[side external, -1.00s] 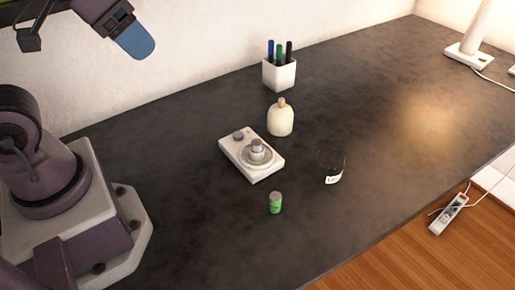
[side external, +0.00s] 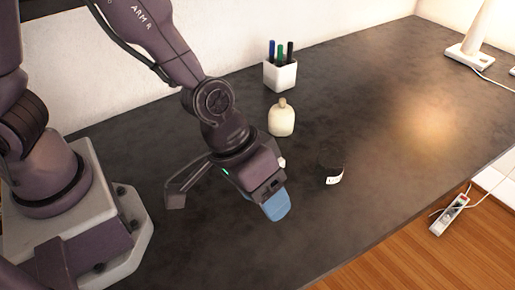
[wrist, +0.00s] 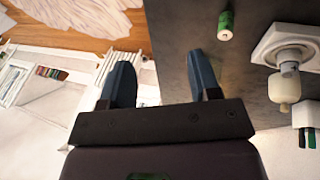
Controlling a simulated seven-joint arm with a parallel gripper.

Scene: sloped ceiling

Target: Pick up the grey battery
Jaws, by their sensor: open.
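A small green cylinder with a pale grey end (wrist: 225,25), the only battery-like thing I see, is on the dark table at the top of the wrist view. It is green rather than grey. In the side view my gripper (side external: 276,206) is tilted down over the table; only one blue finger shows clearly.
The table's right side is mostly clear.

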